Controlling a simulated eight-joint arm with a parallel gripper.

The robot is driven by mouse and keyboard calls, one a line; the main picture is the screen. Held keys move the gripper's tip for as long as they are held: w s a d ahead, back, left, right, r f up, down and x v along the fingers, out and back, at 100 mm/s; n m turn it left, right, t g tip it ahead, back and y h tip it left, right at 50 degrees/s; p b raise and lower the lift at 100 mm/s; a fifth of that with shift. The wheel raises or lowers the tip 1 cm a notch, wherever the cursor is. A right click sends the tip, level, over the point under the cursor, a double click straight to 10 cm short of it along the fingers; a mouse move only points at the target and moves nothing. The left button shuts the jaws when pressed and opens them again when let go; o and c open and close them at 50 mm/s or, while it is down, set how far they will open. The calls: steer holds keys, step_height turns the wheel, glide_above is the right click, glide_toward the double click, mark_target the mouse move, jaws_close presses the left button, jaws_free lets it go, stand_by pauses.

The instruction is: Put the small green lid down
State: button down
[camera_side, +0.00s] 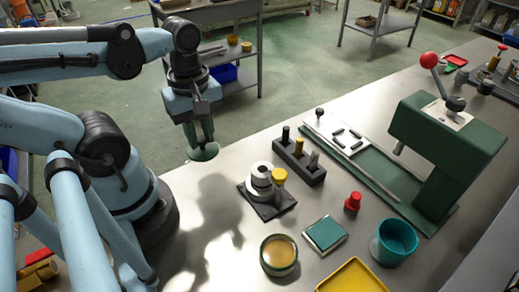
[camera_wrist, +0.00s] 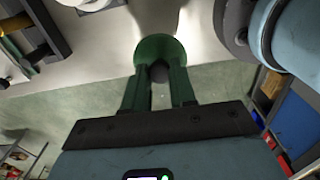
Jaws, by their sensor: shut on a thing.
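The small green lid (camera_side: 204,152) hangs level under my gripper (camera_side: 201,136) in the side view, held above the left back edge of the bench. In the wrist view the lid (camera_wrist: 160,48) is a round green disc with a dark knob, and my gripper's two fingers (camera_wrist: 160,74) are closed on that knob. The lid is clear of the bench top (camera_side: 225,160) and touches nothing else. The knob is partly hidden by the fingers in the side view.
Right of the lid are a black base with white discs (camera_side: 260,178) and a black block with pegs (camera_side: 300,160). Farther front are an open tin (camera_side: 279,254), a teal pad (camera_side: 324,234), a teal cup (camera_side: 394,240), a yellow tray (camera_side: 352,278) and a red knob (camera_side: 352,201). A green press (camera_side: 445,150) stands right.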

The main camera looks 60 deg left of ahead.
mark_target(203, 150)
steer(key=shift+f, duration=3.95)
steer(key=c, duration=0.9)
jaws_free()
steer(key=shift+f, duration=0.15)
